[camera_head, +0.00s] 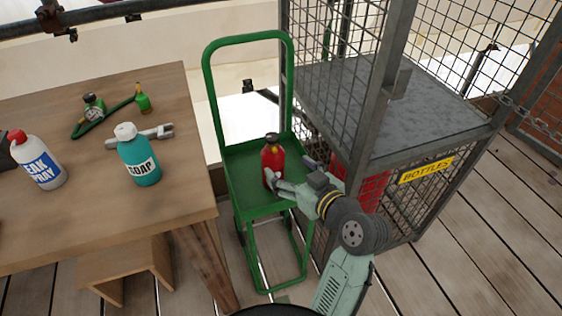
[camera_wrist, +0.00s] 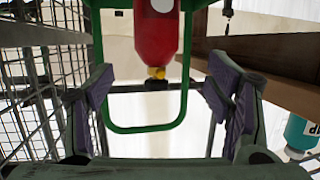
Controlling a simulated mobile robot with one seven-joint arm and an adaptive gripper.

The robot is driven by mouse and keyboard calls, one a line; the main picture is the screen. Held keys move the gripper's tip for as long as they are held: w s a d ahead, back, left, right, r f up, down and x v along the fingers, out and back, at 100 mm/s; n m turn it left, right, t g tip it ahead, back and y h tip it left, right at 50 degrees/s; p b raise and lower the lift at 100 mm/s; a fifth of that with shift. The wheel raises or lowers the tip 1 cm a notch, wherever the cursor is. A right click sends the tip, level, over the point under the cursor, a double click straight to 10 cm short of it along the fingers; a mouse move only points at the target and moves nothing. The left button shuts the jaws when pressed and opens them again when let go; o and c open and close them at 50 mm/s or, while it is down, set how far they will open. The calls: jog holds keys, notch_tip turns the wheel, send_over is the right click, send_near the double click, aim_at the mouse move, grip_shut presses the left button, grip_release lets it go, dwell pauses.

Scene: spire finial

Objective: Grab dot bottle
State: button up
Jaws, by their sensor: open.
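A small red bottle (camera_head: 272,157) with a black top and a yellow neck stands upright on the green cart's tray (camera_head: 247,165). In the wrist view the red bottle (camera_wrist: 156,38) appears upside down, with a white dot at the picture's top edge. My gripper (camera_head: 293,170) is open beside the bottle, on its right side in the head view. One finger overlaps the bottle's lower part there; I cannot tell whether it touches. In the wrist view my gripper (camera_wrist: 160,97) has its two padded fingers wide apart, with the bottle ahead, roughly centred between them.
A wire cage (camera_head: 400,150) with a yellow "BOTTLES" sign stands close right of the cart. A wooden table (camera_head: 90,225) at left holds a teal soap bottle (camera_head: 139,158), a white spray bottle (camera_head: 38,162), a wrench (camera_head: 155,133) and a gauge with a green hose (camera_head: 93,108).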

aim_at(279, 161)
jog(key=w, duration=0.1)
jog(key=w+a+f, duration=0.1)
jog(key=w+f, duration=0.1)
jog(key=shift+w+a+f+p, duration=0.2)
jog(key=shift+w+a+p, duration=0.1)
jog(key=shift+p, duration=0.1)
jog(key=p+x, duration=0.1)
jog(key=x, duration=0.4)
jog(key=shift+r+p, duration=0.15)
jog(key=shift+p, duration=0.2)
jog(key=shift+w+a+f, duration=0.1)
jog(key=shift+w+f, duration=0.15)
jog(key=shift+w, duration=0.1)
jog(key=shift+r, duration=0.1)
jog(key=c, duration=1.7)
